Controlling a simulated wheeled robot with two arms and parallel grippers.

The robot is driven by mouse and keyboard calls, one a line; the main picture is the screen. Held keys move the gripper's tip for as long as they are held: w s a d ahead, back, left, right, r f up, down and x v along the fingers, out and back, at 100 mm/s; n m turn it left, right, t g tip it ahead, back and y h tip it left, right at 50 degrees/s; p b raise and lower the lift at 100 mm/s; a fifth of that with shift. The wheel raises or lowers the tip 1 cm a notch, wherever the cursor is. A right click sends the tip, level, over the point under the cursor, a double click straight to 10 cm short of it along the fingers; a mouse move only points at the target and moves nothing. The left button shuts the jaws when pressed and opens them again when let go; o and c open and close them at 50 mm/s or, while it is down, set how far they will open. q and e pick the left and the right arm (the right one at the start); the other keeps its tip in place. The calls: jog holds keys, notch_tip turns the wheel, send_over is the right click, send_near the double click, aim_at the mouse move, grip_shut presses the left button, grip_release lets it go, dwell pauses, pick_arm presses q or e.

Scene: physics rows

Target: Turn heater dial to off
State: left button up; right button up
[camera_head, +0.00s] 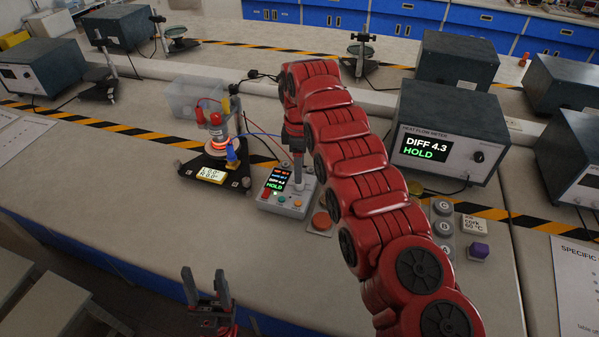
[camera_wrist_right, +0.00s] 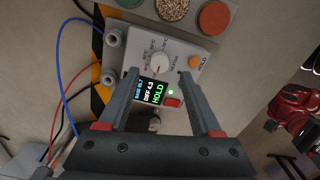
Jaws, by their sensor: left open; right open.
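The heater dial (camera_wrist_right: 159,66) is a small white knob with a red pointer mark, on the face of a grey control box (camera_wrist_right: 178,50). In the head view this box (camera_head: 296,208) stands at the bench's middle, its dial hidden or too small to tell. The box's screen (camera_wrist_right: 154,92) reads DIFF 4.3 and HOLD. My right gripper (camera_wrist_right: 159,74) is open over the box, its fingertips on either side of the dial and screen; contact with the dial cannot be told. My left gripper (camera_head: 207,290) is open and empty, near the bench's front edge.
A stand with a glowing orange ring (camera_head: 218,143) is left of the box, with blue and red cables. A heat flow meter (camera_head: 450,135) is at the right. A red disc (camera_head: 321,221) lies beside the box. Bench space front left is clear.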

notch_tip(320, 180, up, 13)
jog(key=p, duration=1.1)
